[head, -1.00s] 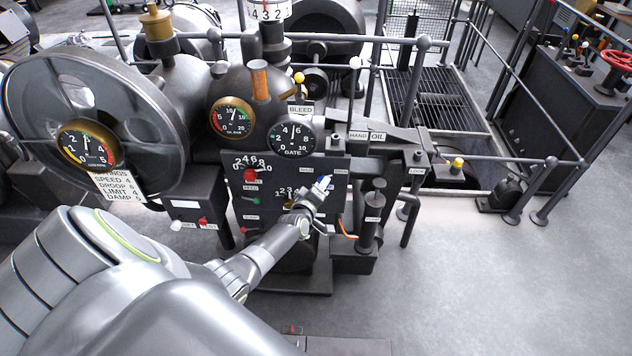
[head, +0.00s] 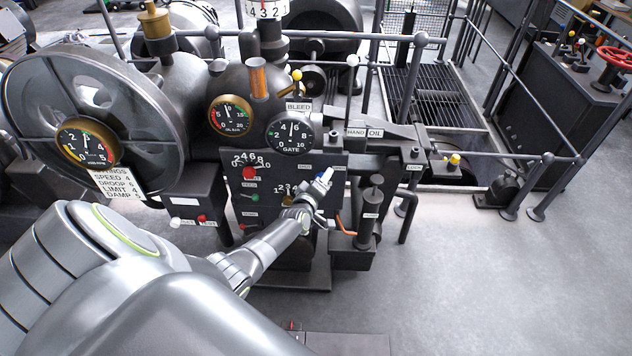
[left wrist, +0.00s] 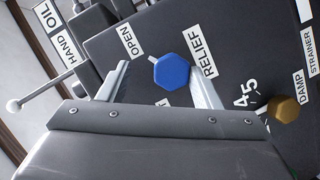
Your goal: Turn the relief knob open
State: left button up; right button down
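The relief knob (left wrist: 172,70) is a blue six-sided knob on the dark panel, beside the RELIEF label (left wrist: 203,52). An OPEN label (left wrist: 131,41) lies up and left of it in the left wrist view; another label below the knob is mostly hidden. My left gripper (left wrist: 163,75) is open, with the knob between its fingers and nearer the right-hand one. Whether a finger touches it I cannot tell. In the head view my left gripper (head: 321,186) is at the panel's right part, and mostly hides the knob. My right gripper is not in view.
A brass-coloured knob (left wrist: 283,109) with a number scale sits near the right finger. A rod with a pale ball end (left wrist: 14,105) stands at the left. A pump cylinder (head: 371,212) stands right of my gripper. Gauges (head: 231,116) sit above the panel. The floor at right is open.

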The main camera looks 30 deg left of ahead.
pick_arm(q)
jog(key=p+v, duration=0.4)
jog(key=v, duration=1.3)
jog(key=shift+s, duration=0.25)
jog(key=shift+d+r, duration=0.1)
